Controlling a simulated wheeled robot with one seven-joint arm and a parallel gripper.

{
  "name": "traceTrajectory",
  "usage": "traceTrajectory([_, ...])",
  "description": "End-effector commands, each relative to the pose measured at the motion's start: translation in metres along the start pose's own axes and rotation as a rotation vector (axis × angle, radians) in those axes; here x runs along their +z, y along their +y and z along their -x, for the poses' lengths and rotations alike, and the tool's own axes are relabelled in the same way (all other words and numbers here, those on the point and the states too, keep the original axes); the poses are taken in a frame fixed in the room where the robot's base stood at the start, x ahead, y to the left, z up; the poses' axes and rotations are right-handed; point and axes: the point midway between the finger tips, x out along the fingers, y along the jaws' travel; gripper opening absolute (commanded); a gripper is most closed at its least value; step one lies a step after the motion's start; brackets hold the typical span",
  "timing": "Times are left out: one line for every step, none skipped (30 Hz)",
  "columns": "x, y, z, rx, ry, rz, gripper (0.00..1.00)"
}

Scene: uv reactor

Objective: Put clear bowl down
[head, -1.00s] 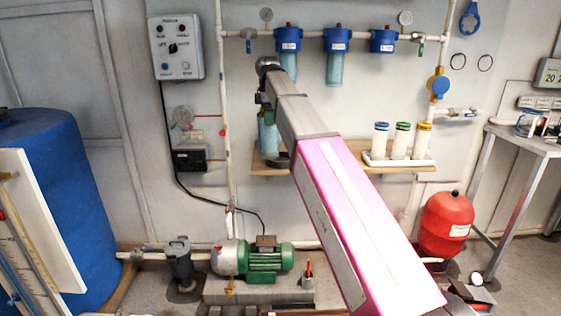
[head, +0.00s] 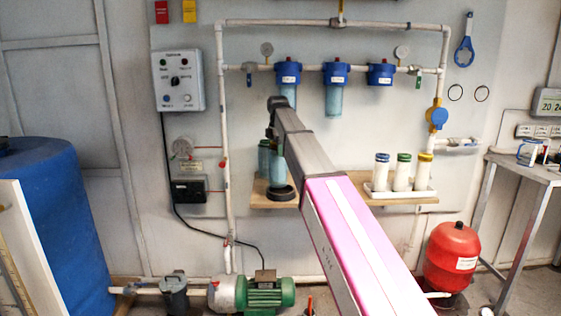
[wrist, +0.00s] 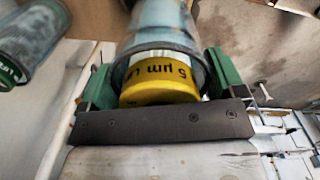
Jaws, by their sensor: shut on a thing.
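My gripper (wrist: 165,90) is shut on a clear, blue-tinted bowl (wrist: 165,22), with a green finger on each side in the wrist view. A white cartridge end with a yellow band marked "5 µm" (wrist: 160,88) shows inside the bowl. In the head view my gripper (head: 272,132) is at the left end of the wooden shelf (head: 252,199). A clear bowl (head: 277,168) shows below it, just above or at a black ring (head: 281,193) on the shelf. I cannot tell whether they touch.
A white tray (head: 400,194) with three capped cartridges is right on the shelf. Blue housings hang above; the right one (head: 383,73) has no bowl. A vertical pipe (head: 224,130) runs left.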

Motion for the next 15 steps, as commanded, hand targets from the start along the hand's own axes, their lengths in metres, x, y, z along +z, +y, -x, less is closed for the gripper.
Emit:
traceTrajectory([0.005, 0.005, -0.003, 0.000, 0.000, -0.001, 0.05])
traceTrajectory([0.008, 0.006, -0.005, -0.001, 0.000, -0.001, 0.05])
traceTrajectory([0.011, 0.007, -0.007, -0.001, 0.001, 0.000, 0.05])
traceTrajectory([0.012, 0.008, -0.008, -0.001, 0.001, 0.000, 0.05])
traceTrajectory([0.013, 0.009, -0.009, 0.000, 0.001, 0.000, 0.05])
traceTrajectory([0.015, 0.009, -0.010, 0.000, 0.000, 0.000, 0.05])
traceTrajectory([0.015, 0.009, -0.010, 0.000, 0.000, 0.000, 0.05])
traceTrajectory([0.015, 0.009, -0.011, 0.000, 0.000, 0.000, 0.05])
traceTrajectory([0.015, 0.009, -0.012, 0.000, 0.000, 0.001, 0.05])
traceTrajectory([0.015, 0.009, -0.014, 0.000, 0.000, 0.001, 0.05])
traceTrajectory([0.015, 0.009, -0.016, 0.000, 0.000, 0.001, 0.05])
traceTrajectory([0.015, 0.009, -0.020, 0.000, 0.000, 0.000, 0.05])
traceTrajectory([0.015, 0.009, -0.023, 0.000, 0.000, 0.000, 0.05])
traceTrajectory([0.015, 0.008, -0.027, 0.000, 0.000, 0.000, 0.05])
traceTrajectory([0.015, 0.008, -0.033, -0.001, 0.000, 0.000, 0.05])
